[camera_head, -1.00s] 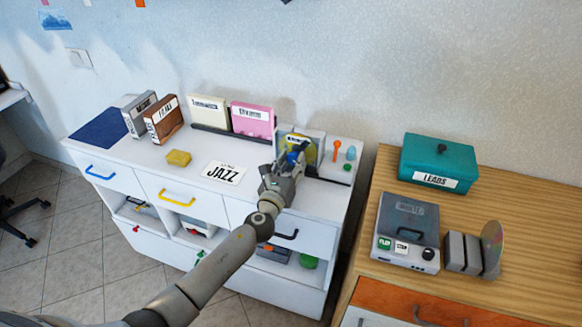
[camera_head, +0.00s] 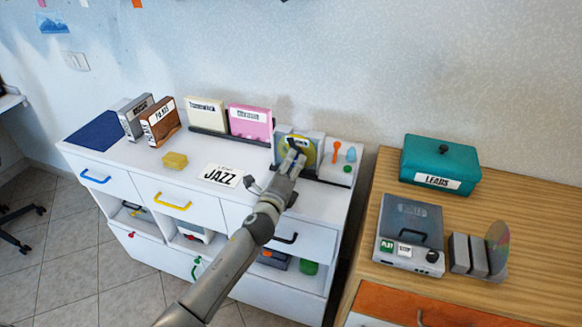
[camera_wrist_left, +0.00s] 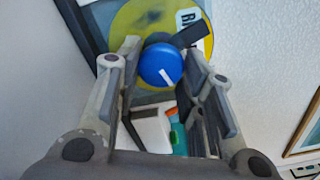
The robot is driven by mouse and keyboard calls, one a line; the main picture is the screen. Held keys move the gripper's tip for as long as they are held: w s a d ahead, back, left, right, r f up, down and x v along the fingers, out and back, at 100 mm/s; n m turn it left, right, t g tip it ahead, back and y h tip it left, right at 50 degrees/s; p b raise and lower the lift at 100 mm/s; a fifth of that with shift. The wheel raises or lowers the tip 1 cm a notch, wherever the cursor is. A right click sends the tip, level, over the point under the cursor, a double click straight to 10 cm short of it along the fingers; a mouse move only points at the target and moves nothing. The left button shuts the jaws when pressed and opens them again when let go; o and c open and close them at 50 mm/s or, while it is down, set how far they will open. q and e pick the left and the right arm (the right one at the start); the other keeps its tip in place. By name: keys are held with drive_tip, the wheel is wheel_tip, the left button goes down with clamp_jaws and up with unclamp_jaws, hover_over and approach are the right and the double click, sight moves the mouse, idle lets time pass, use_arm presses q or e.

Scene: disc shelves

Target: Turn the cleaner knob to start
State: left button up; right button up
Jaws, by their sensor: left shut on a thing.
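The disc cleaner (camera_head: 318,145) stands upright at the right end of the white cabinet top, with a yellow disc (camera_head: 306,155) on its front. My left gripper (camera_head: 294,150) reaches it from the front and covers the knob in the head view. In the left wrist view, the blue round knob (camera_wrist_left: 160,64) sits in front of the yellow disc (camera_wrist_left: 137,25), between the fingertips of my left gripper (camera_wrist_left: 164,72). The gripper is shut on the knob. The knob's white mark points toward the lower right. My right gripper is not in view.
An orange tool (camera_head: 336,152) and a teal item (camera_head: 351,154) stand right of the cleaner. A JAZZ card (camera_head: 220,176) and yellow sponge (camera_head: 174,160) lie to its left. Pink (camera_head: 250,121) and cream (camera_head: 206,114) cases stand behind. A wooden desk (camera_head: 385,180) holds a teal LEADS box (camera_head: 438,163).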

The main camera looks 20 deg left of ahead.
use_arm(q)
drive_tip(key=n, duration=0.6)
drive_tip(key=shift+n, duration=0.3)
drive_tip(key=n, duration=0.5)
drive_tip(key=shift+r+n, duration=0.1)
drive_tip(key=shift+n, duration=0.3)
drive_tip(key=shift+p, duration=0.3)
drive_tip(key=o, duration=1)
drive_tip(key=shift+r, duration=0.1)
drive_tip(key=shift+o, duration=0.2)
drive_tip(key=s, duration=1.2)
drive_tip(key=shift+a, duration=0.2)
